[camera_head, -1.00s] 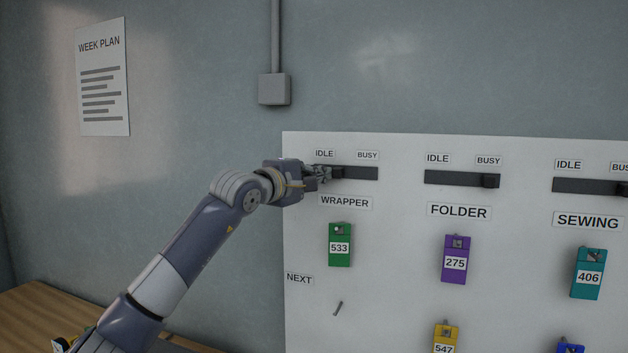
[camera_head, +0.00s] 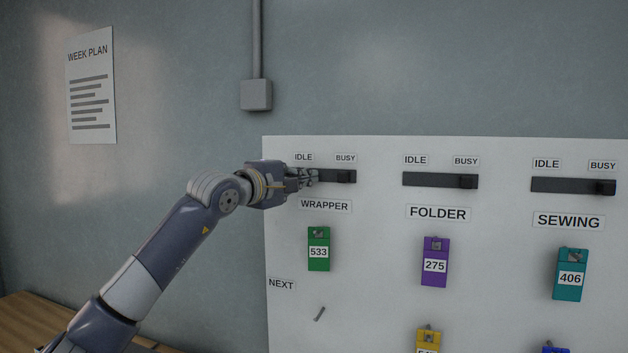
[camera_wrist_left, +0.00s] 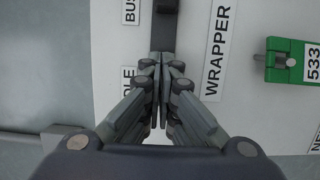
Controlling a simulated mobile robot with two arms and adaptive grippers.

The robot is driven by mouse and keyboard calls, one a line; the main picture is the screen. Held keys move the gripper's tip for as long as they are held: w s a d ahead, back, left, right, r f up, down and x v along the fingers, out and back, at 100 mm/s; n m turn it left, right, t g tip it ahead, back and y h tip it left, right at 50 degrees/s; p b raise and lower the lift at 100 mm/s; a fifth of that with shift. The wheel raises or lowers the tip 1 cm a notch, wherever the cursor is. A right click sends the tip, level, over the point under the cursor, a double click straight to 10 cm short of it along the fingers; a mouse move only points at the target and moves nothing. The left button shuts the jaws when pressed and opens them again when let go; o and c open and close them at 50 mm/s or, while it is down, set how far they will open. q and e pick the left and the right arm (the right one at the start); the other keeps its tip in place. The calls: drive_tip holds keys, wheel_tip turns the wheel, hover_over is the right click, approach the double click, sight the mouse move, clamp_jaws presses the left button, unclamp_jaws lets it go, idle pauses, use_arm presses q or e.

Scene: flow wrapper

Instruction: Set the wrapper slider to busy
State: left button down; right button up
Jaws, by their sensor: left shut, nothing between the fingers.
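The wrapper slider is a dark horizontal track (camera_head: 326,175) on the white board, under the IDLE and BUSY labels and above the WRAPPER label. Its black knob (camera_head: 346,176) is at the right end, under BUSY. My left gripper (camera_head: 315,176) is shut and empty, with its fingertips in front of the track, left of the knob. In the left wrist view the shut fingertips (camera_wrist_left: 161,58) lie over the track, and the dark knob (camera_wrist_left: 166,6) shows at the top edge, apart from them. The fingers hide the track's left part. My right gripper is out of view.
The folder slider (camera_head: 430,180) and sewing slider (camera_head: 565,185) are to the right, both knobs at BUSY. Below hang a green tag (camera_head: 318,250), a purple tag (camera_head: 435,262) and a teal tag (camera_head: 570,274). A wooden surface (camera_head: 25,320) is at lower left.

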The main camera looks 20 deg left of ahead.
use_arm(q)
drive_tip(key=b+v, duration=0.3)
drive_tip(key=v, duration=0.6)
drive_tip(key=shift+s+f, duration=0.15)
drive_tip(key=shift+s, duration=0.05)
